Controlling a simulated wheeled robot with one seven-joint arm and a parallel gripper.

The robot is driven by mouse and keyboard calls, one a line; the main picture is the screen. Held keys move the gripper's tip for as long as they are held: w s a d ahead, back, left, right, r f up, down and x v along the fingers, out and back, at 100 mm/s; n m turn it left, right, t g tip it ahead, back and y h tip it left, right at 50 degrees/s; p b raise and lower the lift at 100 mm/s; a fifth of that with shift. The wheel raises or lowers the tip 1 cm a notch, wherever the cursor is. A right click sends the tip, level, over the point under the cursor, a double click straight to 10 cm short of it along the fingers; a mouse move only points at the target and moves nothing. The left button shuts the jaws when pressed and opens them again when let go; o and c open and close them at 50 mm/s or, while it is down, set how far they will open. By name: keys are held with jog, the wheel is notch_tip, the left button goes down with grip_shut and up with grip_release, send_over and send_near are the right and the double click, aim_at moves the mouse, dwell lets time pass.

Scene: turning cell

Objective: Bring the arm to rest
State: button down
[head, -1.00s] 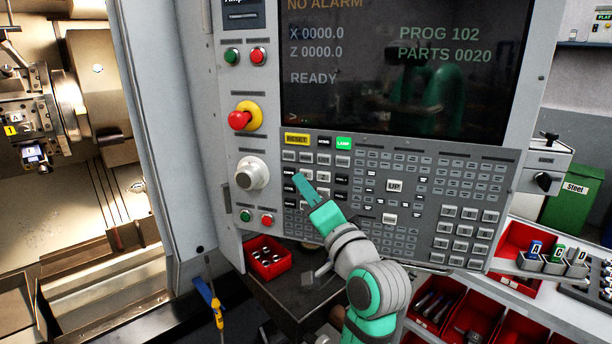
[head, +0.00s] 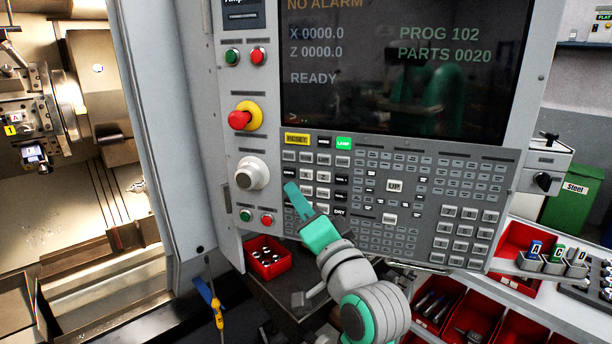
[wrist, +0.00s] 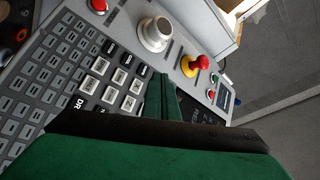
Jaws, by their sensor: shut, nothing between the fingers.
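My gripper (head: 292,190) is teal and shut, with nothing between its fingers. In the head view it is in front of the lower left of the machine's control panel (head: 440,185), near the dark and light keys below the yellow reset key. In the wrist view the shut fingers (wrist: 163,88) point across the panel toward the grey knob and the red stop button. I cannot tell whether the fingertips touch the panel. My arm comes up from the bottom of the head view.
Close by are the grey knob (head: 252,173), the red emergency stop (head: 241,119) on yellow and green and red buttons. A red bin (head: 267,262) sits on a dark stand below. Red trays (head: 440,300) are at lower right. The lathe (head: 80,110) is at left.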

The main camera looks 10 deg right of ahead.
notch_tip(320, 180, down, 20)
jog(key=s+m+h, duration=0.1)
jog(key=h, duration=0.3)
jog(key=s+f+g+h, duration=0.1)
jog(key=s+f, duration=0.4)
jog(key=f, duration=0.3)
jog(key=s+f+g+h, duration=0.1)
jog(key=s+f, duration=0.3)
jog(key=f, duration=0.4)
jog(key=s+a+f+n+g+h, duration=0.1)
jog(key=s+f+n, duration=0.1)
jog(key=s+f, duration=0.45)
jog(key=s+f+n+h, duration=0.15)
jog(key=s+f, duration=0.25)
jog(key=s, duration=0.6)
jog(key=s+a+n, duration=0.1)
jog(key=s+n, duration=0.1)
jog(key=s, duration=0.6)
jog(key=s+a+n+g+y, duration=0.1)
jog(key=s+a+n, duration=0.1)
jog(key=s, duration=0.7)
jog(key=shift+s+f+n, duration=0.2)
jog(key=shift+f+n, duration=0.15)
jog(key=shift+n, duration=0.2)
